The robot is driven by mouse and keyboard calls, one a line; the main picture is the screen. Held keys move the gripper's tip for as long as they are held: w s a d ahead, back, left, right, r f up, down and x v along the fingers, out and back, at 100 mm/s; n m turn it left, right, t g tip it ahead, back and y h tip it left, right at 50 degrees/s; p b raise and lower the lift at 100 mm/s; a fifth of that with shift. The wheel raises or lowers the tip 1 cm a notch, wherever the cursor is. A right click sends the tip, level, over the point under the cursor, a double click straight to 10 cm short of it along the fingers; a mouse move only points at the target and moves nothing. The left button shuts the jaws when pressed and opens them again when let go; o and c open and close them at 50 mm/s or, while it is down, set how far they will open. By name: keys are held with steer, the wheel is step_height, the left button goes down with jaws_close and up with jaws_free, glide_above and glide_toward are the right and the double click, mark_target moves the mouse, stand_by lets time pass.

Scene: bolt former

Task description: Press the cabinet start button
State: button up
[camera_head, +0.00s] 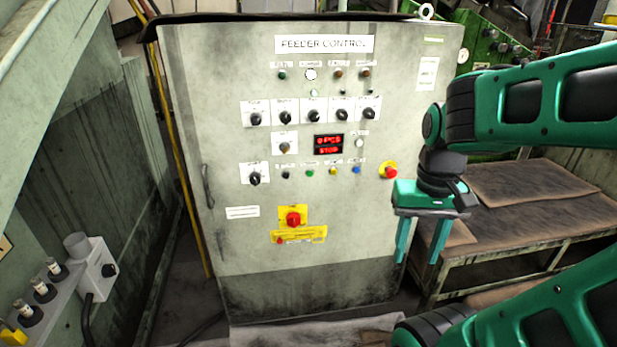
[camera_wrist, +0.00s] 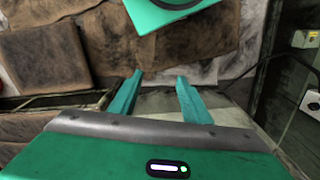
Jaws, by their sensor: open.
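The grey control cabinet (camera_head: 235,120), labelled FEEDER CONTROL, stands upright in the middle of the head view. Its lower button row has a black button (camera_head: 286,175), a green button (camera_head: 310,174), a yellow button (camera_head: 333,172) and a blue button (camera_head: 357,170). Their labels are too small to read, so I cannot confirm which is start. A red display (camera_head: 328,144) appears to read 0 PCS and STOP. My gripper (camera_head: 417,260) is open and empty, fingers pointing down, right of the buttons by the cabinet's right edge. Its spread fingers also show in the wrist view (camera_wrist: 160,78).
A red mushroom button (camera_head: 389,170) sits close left of my gripper. A table with brown mats (camera_head: 540,190) stands at right. A small grey switch box (camera_head: 97,268) is at lower left.

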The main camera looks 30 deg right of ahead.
jaws_close()
stand_by(1.5)
